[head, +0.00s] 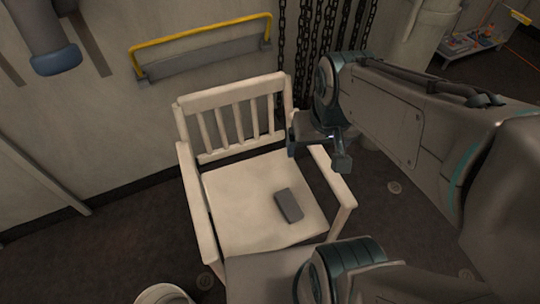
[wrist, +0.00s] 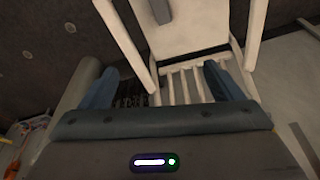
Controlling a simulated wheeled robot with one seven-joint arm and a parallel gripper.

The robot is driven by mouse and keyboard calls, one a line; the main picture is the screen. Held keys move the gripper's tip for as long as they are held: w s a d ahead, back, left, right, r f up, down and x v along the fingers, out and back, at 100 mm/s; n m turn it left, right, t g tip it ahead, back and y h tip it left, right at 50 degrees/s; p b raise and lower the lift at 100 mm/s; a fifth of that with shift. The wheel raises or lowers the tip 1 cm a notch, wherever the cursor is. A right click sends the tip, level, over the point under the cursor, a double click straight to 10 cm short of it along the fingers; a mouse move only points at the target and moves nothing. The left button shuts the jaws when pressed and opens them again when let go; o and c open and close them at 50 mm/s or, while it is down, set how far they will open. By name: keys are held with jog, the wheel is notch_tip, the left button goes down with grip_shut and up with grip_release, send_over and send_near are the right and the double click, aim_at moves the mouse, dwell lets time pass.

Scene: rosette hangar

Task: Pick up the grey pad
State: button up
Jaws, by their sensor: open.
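The grey pad (head: 289,205) is a small flat dark-grey block lying on the seat of a white wooden chair (head: 240,221), right of the seat's middle. In the wrist view the pad (wrist: 160,11) shows at the top edge, partly cut off, on the chair seat (wrist: 190,38). My gripper (head: 318,152) is above the chair's right armrest, up and to the right of the pad and apart from it. In the wrist view my gripper (wrist: 162,86) has its two blue fingers spread wide with nothing between them.
The chair's slatted backrest (head: 235,120) and its right armrest (head: 333,178) stand around the seat. Dark chains (head: 320,35) hang behind the chair. A yellow rail (head: 200,40) is on the wall. A white round container (head: 164,294) stands at the front. The seat is otherwise clear.

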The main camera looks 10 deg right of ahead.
jog(key=w+f+n+g+b, duration=0.1)
jog(key=w+f+b, duration=0.3)
jog(key=f+b, duration=0.5)
jog(key=w+f+n+g+b, duration=0.1)
jog(key=w+f+b, duration=0.3)
jog(key=f, duration=0.9)
jog(key=w+f+n+b, duration=0.1)
jog(key=w+f+b, duration=0.2)
jog(key=f+b, duration=0.7)
jog(key=b, duration=0.6)
send_over(289, 203)
jog(key=shift+g, duration=0.4)
jog(key=f, duration=1.6)
jog(key=shift+s+d+f, duration=0.2)
jog(key=shift+d+f, duration=0.1)
jog(key=shift+d, duration=0.1)
jog(key=shift+w+a+f+b, duration=0.15)
jog(key=shift+f+b, duration=0.55)
jog(key=shift+f, duration=0.8)
jog(key=shift+s+a+f+b, duration=0.15)
jog(key=shift+f+b, duration=0.55)
jog(key=shift+f, duration=0.75)
jog(key=shift+w+r, duration=0.1)
jog(key=c, duration=1.1)
